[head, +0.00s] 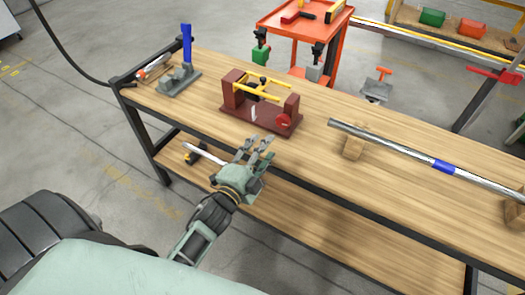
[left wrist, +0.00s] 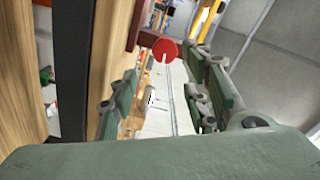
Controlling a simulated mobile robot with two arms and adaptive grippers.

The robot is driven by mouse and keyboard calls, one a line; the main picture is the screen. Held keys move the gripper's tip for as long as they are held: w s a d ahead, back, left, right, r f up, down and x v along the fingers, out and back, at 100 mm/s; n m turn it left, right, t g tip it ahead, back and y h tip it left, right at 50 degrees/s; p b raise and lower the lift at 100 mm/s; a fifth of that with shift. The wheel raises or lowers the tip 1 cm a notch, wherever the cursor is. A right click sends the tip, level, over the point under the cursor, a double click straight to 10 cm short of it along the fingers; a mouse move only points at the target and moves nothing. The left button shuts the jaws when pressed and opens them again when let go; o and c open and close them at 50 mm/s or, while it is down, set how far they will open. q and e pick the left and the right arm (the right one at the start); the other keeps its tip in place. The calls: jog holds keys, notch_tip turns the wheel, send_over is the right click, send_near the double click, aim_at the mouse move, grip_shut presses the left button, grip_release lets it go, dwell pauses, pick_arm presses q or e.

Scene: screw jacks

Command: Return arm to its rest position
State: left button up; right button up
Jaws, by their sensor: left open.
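My left gripper (head: 256,150) is open and empty in the head view, in front of the workbench's near edge. Its spread fingers also show in the left wrist view (left wrist: 162,100). Just beyond it stands a dark red fixture (head: 262,118) with yellow bars (head: 262,88) and a round red knob (head: 284,122). The knob also shows in the left wrist view (left wrist: 165,50), beyond and between the fingers, apart from them. My right gripper is not in view.
The wooden workbench (head: 315,155) has a lower shelf. A grey device with a blue handle (head: 186,45) stands at its left end. A long metal bar (head: 400,152) rests on wooden blocks at right. An orange cart (head: 285,22) stands behind. Floor in front at left is clear.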

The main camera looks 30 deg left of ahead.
pick_arm(q)
jog(key=shift+s, duration=0.25)
dwell(0.3)
jog(key=s+d+f+n+g, duration=0.2)
jog(key=s+n+g, duration=0.25)
jog(key=s, duration=0.35)
jog(key=s+d+f+n+g, duration=0.1)
jog(key=s+f+n+g, duration=0.3)
jog(key=s, duration=0.5)
jog(key=s+d+f+n+g, duration=0.1)
jog(key=s+d+n+g, duration=0.15)
jog(key=s+g, duration=0.45)
jog(key=s+f, duration=0.3)
jog(key=f, duration=2.4)
jog(key=s+a+f, duration=0.1)
jog(key=s+f, duration=0.6)
jog(key=s, duration=0.1)
jog(key=s+a+f+g, duration=0.1)
jog(key=s+a+f, duration=0.1)
jog(key=s+f, duration=0.6)
jog(key=shift+s+a+y, duration=0.25)
jog(key=shift+s+y, duration=0.05)
jog(key=shift+s, duration=0.05)
